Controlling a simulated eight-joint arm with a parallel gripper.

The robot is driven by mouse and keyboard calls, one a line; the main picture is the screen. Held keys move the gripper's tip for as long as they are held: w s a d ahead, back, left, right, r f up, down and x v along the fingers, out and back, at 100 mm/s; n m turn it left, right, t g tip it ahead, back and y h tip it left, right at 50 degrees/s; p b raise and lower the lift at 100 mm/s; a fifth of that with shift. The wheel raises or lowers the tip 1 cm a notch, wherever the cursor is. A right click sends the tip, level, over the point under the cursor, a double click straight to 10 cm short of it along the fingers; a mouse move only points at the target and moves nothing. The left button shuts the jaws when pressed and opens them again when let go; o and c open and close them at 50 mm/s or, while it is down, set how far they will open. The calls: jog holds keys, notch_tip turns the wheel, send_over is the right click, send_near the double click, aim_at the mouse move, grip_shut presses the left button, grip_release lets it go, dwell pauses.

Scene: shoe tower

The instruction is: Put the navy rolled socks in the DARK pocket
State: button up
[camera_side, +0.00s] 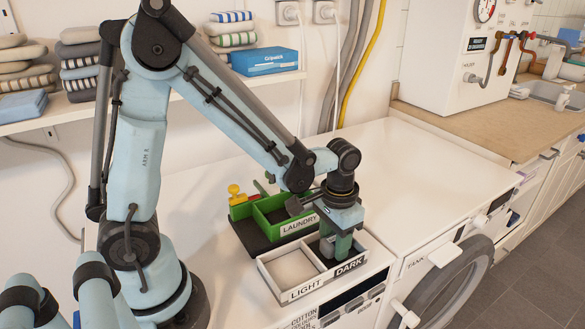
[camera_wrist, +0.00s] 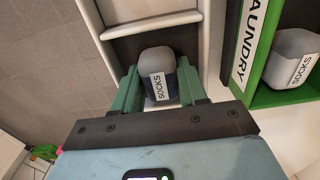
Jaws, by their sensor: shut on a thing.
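My gripper (camera_side: 337,245) points down into the DARK pocket of the white two-pocket tray (camera_side: 262,268). In the wrist view my gripper's green fingers (camera_wrist: 160,85) are shut on the navy rolled socks (camera_wrist: 158,62), one finger on each side. The roll looks greyish on top and navy lower down, with a white SOCKS label. It shows against the dark floor of the pocket; whether it touches that floor I cannot tell. In the side view the roll is hidden by the fingers and the tray wall.
The LIGHT pocket (camera_side: 291,266) looks empty. Behind the tray stands the green LAUNDRY box (camera_side: 272,213); the wrist view shows a grey SOCKS roll (camera_wrist: 294,58) in it. The white top (camera_side: 420,165) to the right is clear. A shelf with folded cloths is behind.

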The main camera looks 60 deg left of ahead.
aim_at(334, 238)
jog(key=o, duration=1)
jog(key=shift+f, duration=0.15)
jog(key=shift+o, duration=0.2)
notch_tip(334, 238, up, 12)
jog(key=shift+s+a+t, duration=0.5)
jog(key=shift+s+t, duration=0.35)
jog(key=shift+t, duration=0.35)
jog(key=shift+s+a+t, duration=0.5)
jog(key=shift+s+t, duration=0.35)
jog(key=shift+t, duration=0.35)
jog(key=shift+s+a+t, duration=0.5)
jog(key=shift+s+t, duration=0.35)
jog(key=shift+t, duration=0.35)
